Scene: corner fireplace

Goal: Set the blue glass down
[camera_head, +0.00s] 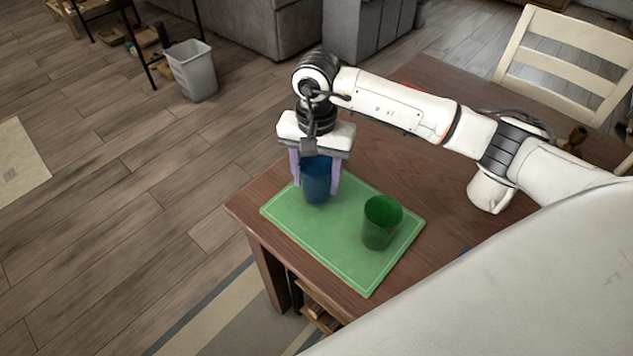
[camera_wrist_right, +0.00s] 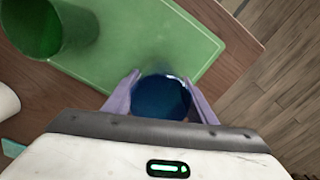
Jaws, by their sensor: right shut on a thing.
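The blue glass (camera_head: 317,183) is upright between the fingers of my right gripper (camera_head: 316,180), over the far left part of a green board (camera_head: 345,274). The gripper is shut on the glass. I cannot tell whether the base of the glass touches the board. In the right wrist view the blue glass (camera_wrist_right: 162,98) shows from above, with a purple finger on each side, near the edge of the green board (camera_wrist_right: 185,40). My left gripper is not in view.
A green glass (camera_head: 381,222) stands on the right part of the board, apart from the blue glass. The board lies on a wooden table (camera_head: 400,160), near its left corner. A pale chair (camera_head: 565,65) stands behind the table. A grey bin (camera_head: 191,72) is on the floor.

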